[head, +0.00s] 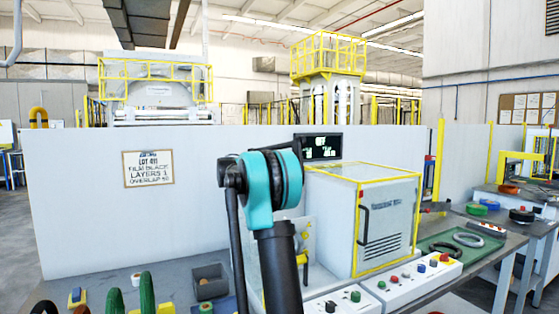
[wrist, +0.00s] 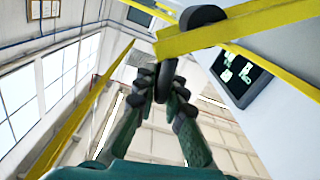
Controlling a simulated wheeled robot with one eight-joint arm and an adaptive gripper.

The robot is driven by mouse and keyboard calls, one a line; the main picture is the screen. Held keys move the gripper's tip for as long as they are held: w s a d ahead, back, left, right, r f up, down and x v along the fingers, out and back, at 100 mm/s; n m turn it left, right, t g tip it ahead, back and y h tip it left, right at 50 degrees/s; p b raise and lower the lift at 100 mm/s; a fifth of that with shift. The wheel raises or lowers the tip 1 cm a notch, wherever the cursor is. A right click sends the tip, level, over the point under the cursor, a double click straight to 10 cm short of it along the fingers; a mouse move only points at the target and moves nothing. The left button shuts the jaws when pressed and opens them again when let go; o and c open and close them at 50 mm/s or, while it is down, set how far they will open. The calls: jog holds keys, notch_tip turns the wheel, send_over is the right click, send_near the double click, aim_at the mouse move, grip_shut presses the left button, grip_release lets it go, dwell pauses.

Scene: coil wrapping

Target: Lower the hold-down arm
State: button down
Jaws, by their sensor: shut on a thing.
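In the wrist view, my gripper (wrist: 168,92) is shut on a dark rounded handle (wrist: 166,72). The handle meets a thick yellow bar (wrist: 235,27), which I take to be the hold-down arm. A black cylindrical piece (wrist: 203,16) sits against the bar, just above the handle. The bar runs from the centre to the upper right. In the head view, my own teal and black arm fills the middle and hides my gripper.
A white cabinet (head: 385,225) with yellow edges stands right of my arm. Button boxes (head: 412,283) line the bench front. A green mat (head: 445,246) holds dark rings. A dark panel (wrist: 242,75) is near the gripper's right.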

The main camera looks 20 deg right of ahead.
jog(key=shift+s+f, duration=0.6)
jog(key=shift+s, duration=0.1)
jog(key=c, duration=1.6)
grip_release()
notch_tip(320, 180, up, 10)
